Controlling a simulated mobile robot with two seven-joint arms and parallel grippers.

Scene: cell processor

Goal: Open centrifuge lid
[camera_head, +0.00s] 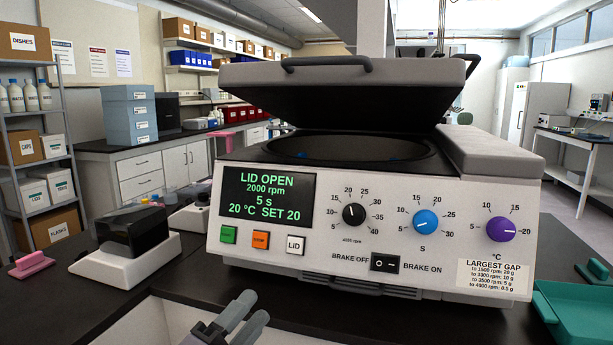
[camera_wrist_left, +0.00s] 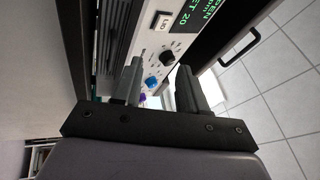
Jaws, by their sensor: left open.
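The centrifuge (camera_head: 400,250) stands on the black bench and fills the middle of the head view. Its dark lid (camera_head: 345,100) is raised and tilted above the round bowl (camera_head: 350,148); a curved handle (camera_head: 326,64) is on its upper edge. The display (camera_head: 268,195) reads "LID OPEN". The white LID button (camera_head: 295,244) is below the display and also shows in the left wrist view (camera_wrist_left: 159,22). My left gripper (camera_head: 257,303) is open and empty, low in front of the centrifuge, apart from the panel. It also shows in the left wrist view (camera_wrist_left: 160,66). My right gripper is not seen.
A small black-and-white device (camera_head: 132,232) stands left of the centrifuge, with a pink object (camera_head: 31,264) farther left. A teal tray (camera_head: 575,312) is at the bottom right. Bare black bench (camera_head: 95,310) shows at the front left.

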